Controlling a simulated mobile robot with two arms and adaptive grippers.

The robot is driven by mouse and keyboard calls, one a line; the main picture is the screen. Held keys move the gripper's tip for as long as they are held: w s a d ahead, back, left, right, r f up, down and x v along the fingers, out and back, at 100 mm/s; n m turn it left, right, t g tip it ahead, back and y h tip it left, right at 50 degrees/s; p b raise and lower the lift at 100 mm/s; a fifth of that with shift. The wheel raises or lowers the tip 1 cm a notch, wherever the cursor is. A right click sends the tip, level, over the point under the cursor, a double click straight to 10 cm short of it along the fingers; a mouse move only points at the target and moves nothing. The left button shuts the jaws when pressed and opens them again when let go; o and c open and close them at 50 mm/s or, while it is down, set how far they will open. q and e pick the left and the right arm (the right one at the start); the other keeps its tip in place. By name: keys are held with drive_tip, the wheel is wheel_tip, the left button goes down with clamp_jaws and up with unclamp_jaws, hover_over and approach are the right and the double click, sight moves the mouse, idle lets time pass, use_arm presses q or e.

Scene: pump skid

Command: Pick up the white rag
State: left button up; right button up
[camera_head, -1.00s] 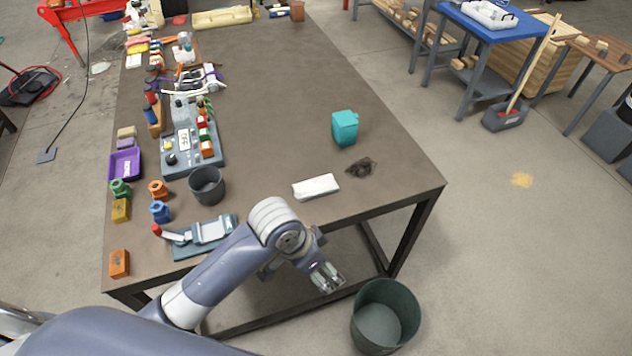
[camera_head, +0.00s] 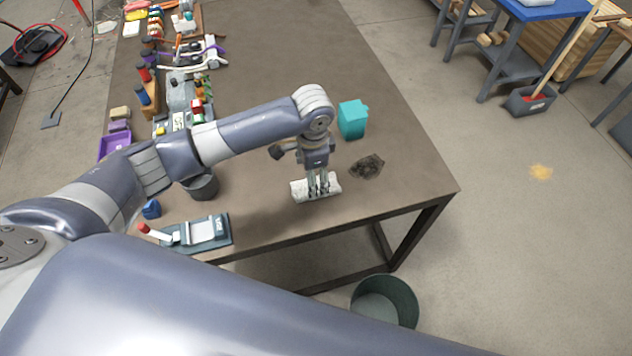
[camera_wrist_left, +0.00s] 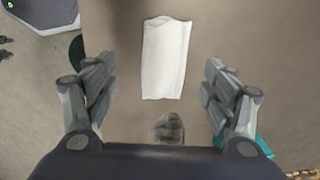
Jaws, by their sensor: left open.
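The white rag (camera_head: 303,189) lies flat near the front edge of the brown table, and my left gripper partly hides it in the head view. In the left wrist view the rag (camera_wrist_left: 166,58) is a long white folded strip, fully seen, ahead of the fingertips and between their lines. My left gripper (camera_head: 318,190) points down over the rag. In the left wrist view the left gripper (camera_wrist_left: 160,82) has its fingers wide apart with nothing between them. Whether the fingertips touch the table is hard to tell. My right gripper is not seen.
A dark cup (camera_head: 201,187) and a grey vise-like fixture (camera_head: 205,233) are to the left. A green bin (camera_head: 388,299) stands on the floor below the table edge.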

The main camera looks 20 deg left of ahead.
use_arm(q)
drive_tip(key=shift+f, duration=0.4)
drive_tip(key=shift+w+f, duration=0.25)
drive_tip(key=shift+f, duration=0.1)
drive_tip(key=f, duration=0.1)
drive_tip(key=f+p, duration=0.1)
drive_tip(key=f, duration=0.2)
drive_tip(key=shift+w+a+f+p, duration=0.1)
drive_tip(key=shift+w+a+p, duration=0.05)
drive_tip(key=shift+w+p, duration=0.15)
drive_tip(key=shift+f, duration=0.45)
drive_tip(key=c, duration=1.1)
drive_tip(key=shift+w+r+b, duration=0.1)
drive_tip(key=shift+r+b, duration=0.25)
drive_tip(key=shift+r, duration=0.4)
drive_tip(key=shift+s+r+b, duration=0.4)
drive_tip(key=shift+s+r, duration=0.3)
drive_tip(key=shift+r, duration=0.25)
drive_tip(key=s, duration=0.5)
drive_tip(key=s+d+r+b, duration=0.1)
drive_tip(key=s, duration=0.3)
drive_tip(key=s+b, duration=0.1)
drive_tip(key=s, duration=0.4)
drive_tip(key=shift+s+d+r, duration=0.15)
drive_tip(key=shift+s+r, duration=0.15)
drive_tip(key=shift+s, duration=0.05)
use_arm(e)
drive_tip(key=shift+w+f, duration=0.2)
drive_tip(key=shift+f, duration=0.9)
